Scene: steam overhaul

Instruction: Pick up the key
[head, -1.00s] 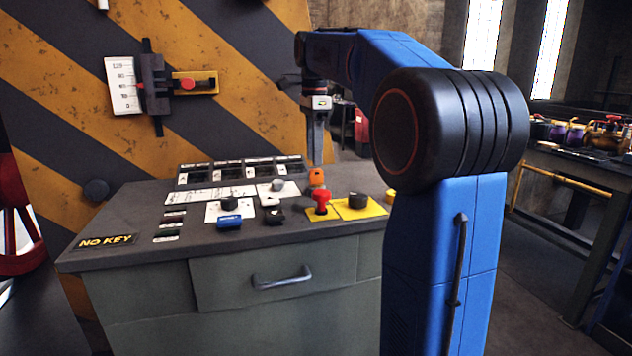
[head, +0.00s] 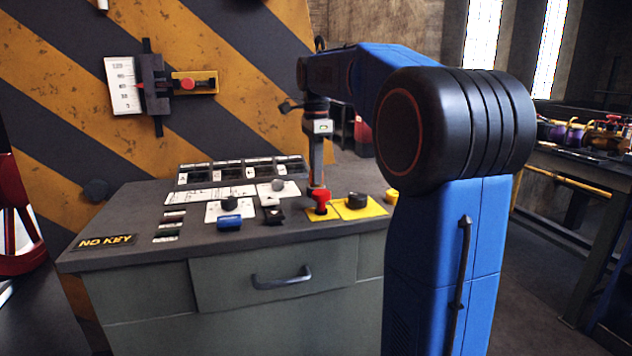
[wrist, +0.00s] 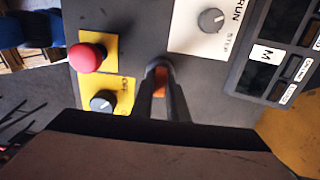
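A small orange piece (wrist: 160,82), possibly the key or its tag, shows between the fingertips of my gripper (wrist: 160,70) in the wrist view. It sits low over the dark console top. In the head view my gripper (head: 317,183) points straight down at the console, just behind the red button (head: 321,201), and hides the orange piece. The fingers stand close on both sides of it. I cannot tell whether they press on it.
The red button also shows in the wrist view (wrist: 86,57), close beside my fingers. A yellow plate with a black knob (head: 357,201) is to the right.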

